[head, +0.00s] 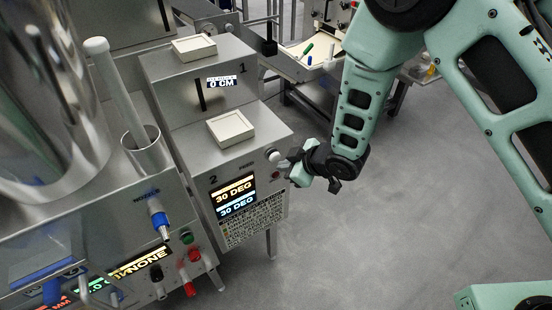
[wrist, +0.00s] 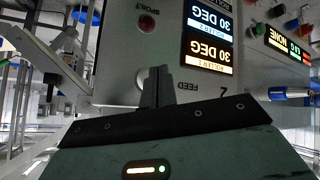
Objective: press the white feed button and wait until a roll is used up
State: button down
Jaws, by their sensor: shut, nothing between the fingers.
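The white feed button (head: 275,156) is a round knob high on the right of the steel front panel of unit 2. I cannot tell whether the tips touch the button. A small red button (head: 276,175) sits just below it. No roll can be made out.
The unit 2 display (head: 236,197) reads 30 DEG twice. Unit 1 behind shows 0 CM (head: 222,83). White square trays (head: 230,128) sit on top. Red knobs (head: 194,254) and a blue-handled tool (head: 158,217) project at left.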

jog(key=s+d, duration=0.1)
jog(key=s, duration=0.1)
jog(key=s+d+b, duration=0.1)
jog(key=s, duration=0.1)
jog(key=shift+d, duration=0.4)
jog(key=shift+r, duration=0.1)
dwell(0.4)
jog(key=s+d+r+m+g+h, duration=0.1)
jog(key=s+d+r+m+h, duration=0.15)
jog(key=r, duration=0.35)
jog(key=s+d+r+m+g+h, duration=0.1)
jog(key=s+r+m, duration=0.1)
jog(key=s+r, duration=0.3)
jog(key=s+d+r+g+h, duration=0.1)
jog(key=s+d+r, duration=0.1)
jog(key=s, duration=0.3)
jog(key=s+d+r+m+g+h+b, duration=0.1)
jog(key=s+d+r, duration=0.1)
jog(key=s, duration=0.3)
jog(key=s+d+r+m+g+h, duration=0.1)
jog(key=s+d+r, duration=0.2)
jog(key=s+r, duration=0.1)
jog(key=shift+s+r+g, duration=0.35)
jog(key=shift+s+g, duration=0.05)
jog(key=shift+s, duration=0.2)
dwell(3.1)
